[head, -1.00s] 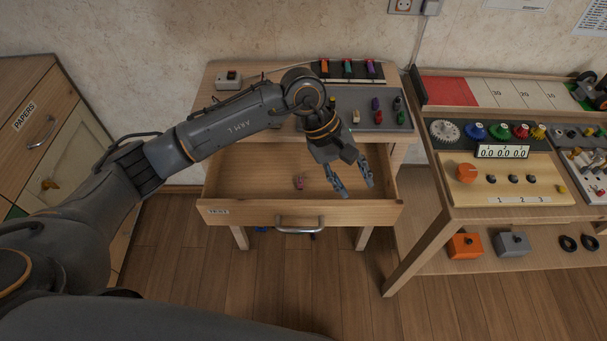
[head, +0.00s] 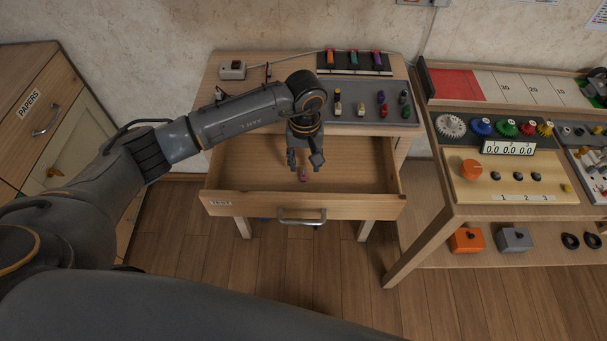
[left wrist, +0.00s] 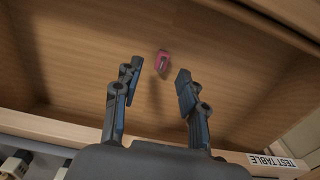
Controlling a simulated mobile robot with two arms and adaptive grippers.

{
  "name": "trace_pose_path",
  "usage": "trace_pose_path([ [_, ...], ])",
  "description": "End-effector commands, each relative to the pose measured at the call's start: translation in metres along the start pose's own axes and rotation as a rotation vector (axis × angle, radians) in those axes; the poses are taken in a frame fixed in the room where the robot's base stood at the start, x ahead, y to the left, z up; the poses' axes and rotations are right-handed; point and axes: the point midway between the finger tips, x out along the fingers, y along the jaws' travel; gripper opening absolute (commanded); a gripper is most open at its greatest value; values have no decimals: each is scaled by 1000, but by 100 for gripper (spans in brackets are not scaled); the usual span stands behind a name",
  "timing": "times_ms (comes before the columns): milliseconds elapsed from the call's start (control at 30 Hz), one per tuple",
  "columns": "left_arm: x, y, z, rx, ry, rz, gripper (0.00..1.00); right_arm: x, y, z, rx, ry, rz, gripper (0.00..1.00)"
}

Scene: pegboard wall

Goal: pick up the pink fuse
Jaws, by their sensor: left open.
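The pink fuse (head: 303,176) lies on the floor of the open wooden drawer (head: 350,172). It also shows in the left wrist view (left wrist: 162,62), a little beyond the fingertips and roughly between them. My left gripper (head: 304,163) is open and empty, pointing down into the drawer above the fuse. In the left wrist view its two fingers (left wrist: 158,84) are spread apart and do not touch the fuse. My right gripper is in neither view.
The drawer's front panel with its handle (head: 302,217) faces me. A grey tray (head: 345,118) with several coloured fuses lies on the table above. A shelf bench (head: 440,225) stands to the right. The drawer floor around the fuse is clear.

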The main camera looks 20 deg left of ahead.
Motion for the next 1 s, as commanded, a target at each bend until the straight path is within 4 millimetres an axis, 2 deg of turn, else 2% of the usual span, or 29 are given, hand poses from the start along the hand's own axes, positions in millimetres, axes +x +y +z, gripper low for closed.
trace_pose_path([
  [300,44,-3,-1,-1,-5,0,42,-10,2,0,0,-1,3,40],
  [600,48,-3,-2,0,-1,0,42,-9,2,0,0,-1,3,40],
  [800,48,-3,-2,0,-2,0,1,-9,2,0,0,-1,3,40],
  [1000,48,-3,-2,0,-2,0,0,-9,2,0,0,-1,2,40],
])
